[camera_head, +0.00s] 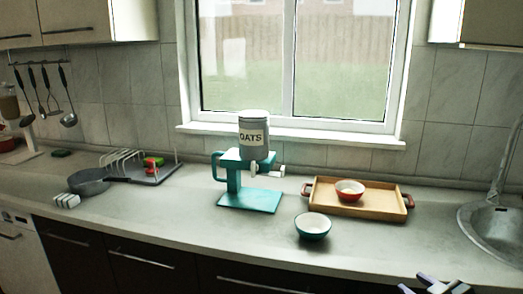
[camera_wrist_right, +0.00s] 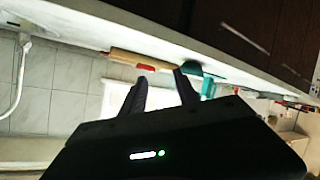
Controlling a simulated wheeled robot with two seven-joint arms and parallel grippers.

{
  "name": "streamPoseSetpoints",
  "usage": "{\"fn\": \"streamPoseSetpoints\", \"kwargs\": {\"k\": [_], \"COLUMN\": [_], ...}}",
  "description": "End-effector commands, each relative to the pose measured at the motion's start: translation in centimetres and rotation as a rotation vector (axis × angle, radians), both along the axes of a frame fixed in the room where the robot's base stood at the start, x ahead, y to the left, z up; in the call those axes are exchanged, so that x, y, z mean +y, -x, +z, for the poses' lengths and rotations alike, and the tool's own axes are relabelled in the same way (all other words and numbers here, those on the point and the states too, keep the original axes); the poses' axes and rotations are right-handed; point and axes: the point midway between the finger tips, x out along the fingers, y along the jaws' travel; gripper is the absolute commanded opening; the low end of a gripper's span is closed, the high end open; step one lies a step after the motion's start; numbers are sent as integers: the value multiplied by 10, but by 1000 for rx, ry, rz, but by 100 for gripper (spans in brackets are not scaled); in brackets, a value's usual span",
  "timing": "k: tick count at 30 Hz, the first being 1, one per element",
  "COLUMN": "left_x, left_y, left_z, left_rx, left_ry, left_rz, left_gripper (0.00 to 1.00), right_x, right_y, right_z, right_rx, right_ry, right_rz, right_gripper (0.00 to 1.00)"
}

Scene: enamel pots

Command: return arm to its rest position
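My right gripper (camera_head: 412,282) shows at the bottom right edge of the head view, in front of the counter and partly cut off by the frame. In the right wrist view its two dark fingers (camera_wrist_right: 159,75) stand apart with nothing held between them. The gripper is apart from the counter objects, below and to the right of the wooden tray. My left gripper and arm are not in view.
The wooden tray (camera_head: 371,210) holds a red bowl (camera_head: 349,196). A teal bowl (camera_head: 312,233) stands near the counter's front. A teal dispenser (camera_head: 249,200) carries an oats canister (camera_head: 253,148). The sink (camera_head: 490,250) is at right; a pan (camera_head: 88,187) is at left.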

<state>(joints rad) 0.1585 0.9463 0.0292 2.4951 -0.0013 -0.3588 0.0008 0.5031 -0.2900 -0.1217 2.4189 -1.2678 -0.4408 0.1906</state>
Motion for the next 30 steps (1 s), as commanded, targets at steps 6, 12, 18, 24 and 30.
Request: {"fn": "streamPoseSetpoints", "kwargs": {"k": [6, 12, 18, 24, 30], "left_x": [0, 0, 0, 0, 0], "left_y": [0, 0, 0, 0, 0], "left_z": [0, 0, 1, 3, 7], "left_rx": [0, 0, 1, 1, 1], "left_ry": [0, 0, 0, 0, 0], "left_rz": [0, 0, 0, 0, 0], "left_gripper": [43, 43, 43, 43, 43], "right_x": [-7, -10, 9, 51, 136], "right_y": [-1, -4, -14, -17, 13], "right_z": [2, -10, -61, -134, -241], "right_rx": [-11, -4, 79, 228, 506], "right_ry": [-25, -114, -276, -448, -636], "right_rz": [-46, -115, -179, -236, -303], "right_gripper": [36, 36, 36, 36, 36]}}
